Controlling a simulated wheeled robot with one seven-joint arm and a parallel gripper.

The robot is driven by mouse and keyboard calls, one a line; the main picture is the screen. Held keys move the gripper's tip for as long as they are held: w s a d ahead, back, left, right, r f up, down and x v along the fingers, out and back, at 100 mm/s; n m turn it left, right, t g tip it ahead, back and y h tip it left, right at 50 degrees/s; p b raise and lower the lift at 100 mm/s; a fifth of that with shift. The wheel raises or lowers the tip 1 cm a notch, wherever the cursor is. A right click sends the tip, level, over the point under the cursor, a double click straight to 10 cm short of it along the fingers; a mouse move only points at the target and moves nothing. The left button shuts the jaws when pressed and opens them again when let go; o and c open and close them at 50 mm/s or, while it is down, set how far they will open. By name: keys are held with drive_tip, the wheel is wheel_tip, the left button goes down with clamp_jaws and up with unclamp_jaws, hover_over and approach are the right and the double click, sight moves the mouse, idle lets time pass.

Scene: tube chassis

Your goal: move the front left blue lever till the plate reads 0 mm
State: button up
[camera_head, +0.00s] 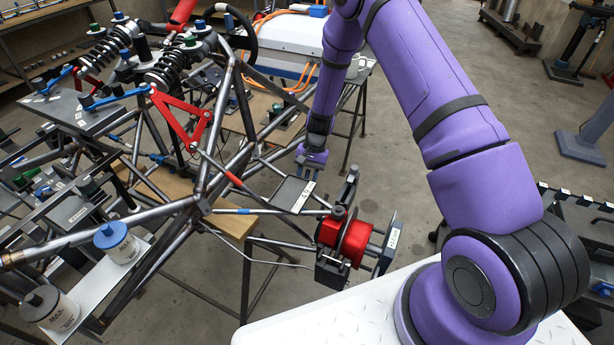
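Two blue levers lie at the upper left: one (56,80) at the far left, the other (118,96) nearer the coil springs. Which one is the front left lever, I cannot tell. A small dark plate (287,190) with a pale marked strip (303,196) sits near the middle of the frame; its reading is too small to make out. My gripper (309,171) points down just above and behind this plate, far to the right of both levers. Its fingers look apart, with nothing seen between them.
The steel tube chassis (182,222) fills the left, with a red triangular arm (180,118) and springs (172,70). A red hub (342,238) stands at the front middle.

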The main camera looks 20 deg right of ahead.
drive_tip(key=shift+f, duration=0.1)
drive_tip(key=shift+c, duration=0.5)
clamp_jaws()
drive_tip(key=shift+f, duration=0.1)
wheel_tip(320, 180, down, 8)
drive_tip(key=w+d+g+y, duration=0.1)
drive_tip(key=w+g+y, duration=0.1)
drive_tip(key=g+y, duration=0.3)
drive_tip(key=shift+w+d+g, duration=0.35)
drive_tip(key=shift+d+g, duration=0.05)
drive_tip(key=shift+g, duration=0.6)
